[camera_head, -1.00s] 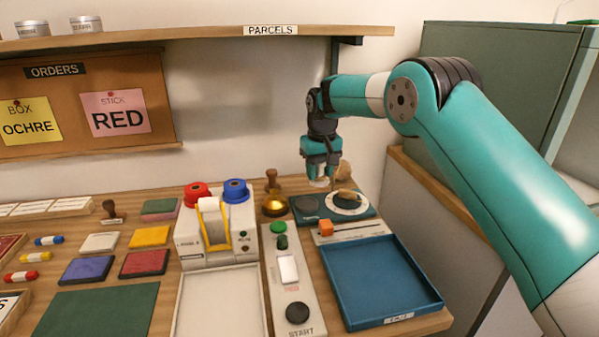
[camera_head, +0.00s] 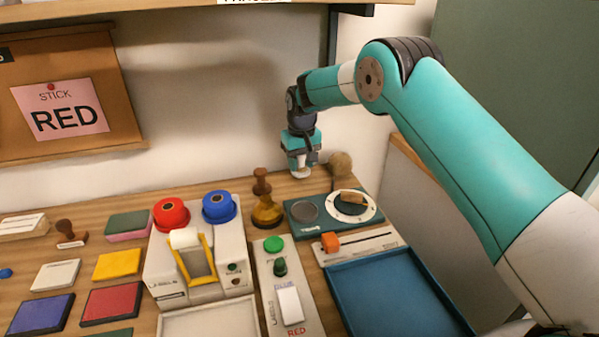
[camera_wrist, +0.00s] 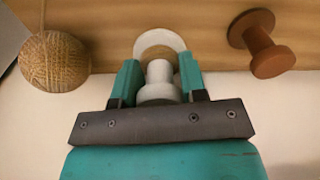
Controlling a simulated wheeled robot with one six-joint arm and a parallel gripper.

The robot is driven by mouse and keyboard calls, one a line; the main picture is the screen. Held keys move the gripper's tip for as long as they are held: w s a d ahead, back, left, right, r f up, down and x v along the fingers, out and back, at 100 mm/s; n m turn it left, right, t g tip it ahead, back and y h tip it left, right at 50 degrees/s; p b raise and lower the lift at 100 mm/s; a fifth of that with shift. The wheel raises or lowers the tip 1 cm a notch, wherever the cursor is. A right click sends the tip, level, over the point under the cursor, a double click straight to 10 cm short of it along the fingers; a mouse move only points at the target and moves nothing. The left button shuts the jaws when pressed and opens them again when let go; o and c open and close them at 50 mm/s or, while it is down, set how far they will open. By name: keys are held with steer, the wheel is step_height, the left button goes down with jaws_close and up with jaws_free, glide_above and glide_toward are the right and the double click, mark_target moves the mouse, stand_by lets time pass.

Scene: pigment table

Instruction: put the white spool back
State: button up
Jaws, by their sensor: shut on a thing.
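My gripper (camera_head: 301,165) is shut on the white spool (camera_head: 301,173) above the back of the table. In the wrist view the white spool (camera_wrist: 158,75) sits between my two fingers (camera_wrist: 159,84), with one wide flange beyond the fingertips. A tan patch shows inside that flange. In the head view only a small part of the spool shows below the fingers, and I cannot tell its gap to the table. The red spool (camera_head: 171,213) and the blue spool (camera_head: 218,206) sit on top of the labels machine (camera_head: 203,281).
A twine ball (camera_head: 341,165) is right of my gripper, also in the wrist view (camera_wrist: 54,62). A brown-handled stamp (camera_head: 262,183) stands left of it. In front are a round dial plate (camera_head: 350,206), an orange block (camera_head: 330,242) and a blue tray (camera_head: 395,295).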

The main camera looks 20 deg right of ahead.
mark_target(300, 170)
steer(key=shift+f, duration=1.8)
steer(key=shift+f, duration=0.15)
steer(key=o, duration=1)
steer(key=r, duration=0.8)
steer(key=s+r, duration=0.1)
steer(key=r, duration=0.3)
steer(key=shift+r, duration=0.15)
